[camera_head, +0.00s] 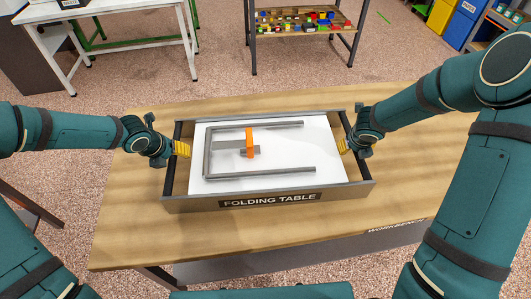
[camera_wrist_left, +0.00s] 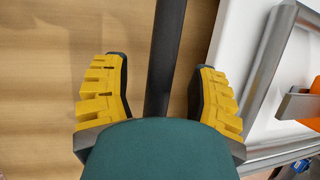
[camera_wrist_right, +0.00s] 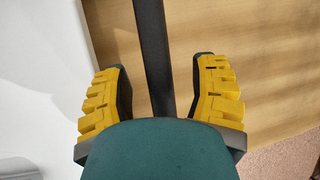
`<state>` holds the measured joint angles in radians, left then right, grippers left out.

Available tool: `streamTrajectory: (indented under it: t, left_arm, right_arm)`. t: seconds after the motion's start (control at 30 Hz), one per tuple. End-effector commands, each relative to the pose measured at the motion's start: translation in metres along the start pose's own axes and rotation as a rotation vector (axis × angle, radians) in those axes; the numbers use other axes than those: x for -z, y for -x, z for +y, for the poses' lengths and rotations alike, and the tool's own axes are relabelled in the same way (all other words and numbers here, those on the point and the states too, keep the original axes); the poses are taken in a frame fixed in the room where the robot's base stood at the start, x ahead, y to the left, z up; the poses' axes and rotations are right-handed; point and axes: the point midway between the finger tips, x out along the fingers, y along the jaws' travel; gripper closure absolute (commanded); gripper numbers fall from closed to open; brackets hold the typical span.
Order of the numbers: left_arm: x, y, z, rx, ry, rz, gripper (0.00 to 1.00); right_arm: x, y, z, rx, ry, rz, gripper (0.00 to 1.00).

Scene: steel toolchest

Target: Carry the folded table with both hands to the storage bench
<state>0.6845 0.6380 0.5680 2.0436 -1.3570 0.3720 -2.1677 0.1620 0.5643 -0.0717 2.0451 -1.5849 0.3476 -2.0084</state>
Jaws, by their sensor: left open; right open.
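The folded table (camera_head: 330,179) is a white panel with grey folded legs and an orange part (camera_head: 249,142) near its middle. It lies in a grey tray-like holder labelled FOLDING TABLE (camera_head: 190,203). A dark bar runs along each short side of the holder. My left gripper (camera_head: 181,148) is open at the left bar; in the left wrist view the bar (camera_wrist_left: 166,60) lies between its yellow fingers, apart from both. My right gripper (camera_head: 343,146) is open at the right bar; in the right wrist view that bar (camera_wrist_right: 154,60) lies between its fingers.
The holder rests on a wooden workbench (camera_head: 130,225), with bare wood to its left and right. Behind stand a white table (camera_head: 105,10) at the left and a shelf bench (camera_head: 300,31) bearing several small coloured parts. Blue and yellow bins (camera_head: 458,25) stand far right.

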Motion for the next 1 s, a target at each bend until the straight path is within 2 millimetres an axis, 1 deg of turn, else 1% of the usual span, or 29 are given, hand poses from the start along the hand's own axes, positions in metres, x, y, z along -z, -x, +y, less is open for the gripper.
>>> streamTrajectory:
  t: [0.1, 0.37, 0.4, 0.47, 0.5, 0.57, 1.0]
  left_arm:
    - [0.0, -0.004, -0.0002, 0.0, 0.0, 0.0, 0.41]
    - [0.0, -0.0045, 0.0001, -0.001, 0.0, 0.0, 0.41]
    - [0.0, -0.0044, 0.0001, -0.001, 0.0, 0.0, 0.46]
    - [0.0, -0.0044, 0.0001, -0.001, 0.0, 0.0, 0.67]
    - [0.0, -0.0044, 0.0001, -0.001, 0.0, 0.0, 0.81]
    - [0.0, -0.0043, 0.0001, -0.001, 0.0, 0.0, 1.0]
    - [-0.0009, -0.0039, -0.0003, 0.0, 0.0, -0.002, 1.0]
  right_arm:
    - [0.0002, -0.0042, 0.0, 0.0, 0.001, 0.0, 0.41]
    - [0.0001, -0.0045, 0.0, 0.0, 0.001, 0.0, 0.41]
    - [0.0001, -0.0045, 0.0, 0.0, 0.001, 0.0, 0.46]
    - [0.0001, -0.0044, 0.0, 0.0, 0.001, 0.0, 0.67]
    - [0.0001, -0.0044, 0.0, 0.0, 0.001, 0.0, 0.81]
    - [0.0001, -0.0044, 0.0, 0.0, 0.001, 0.0, 1.0]
    - [-0.0009, -0.0038, -0.0001, 0.0, 0.001, -0.002, 1.0]
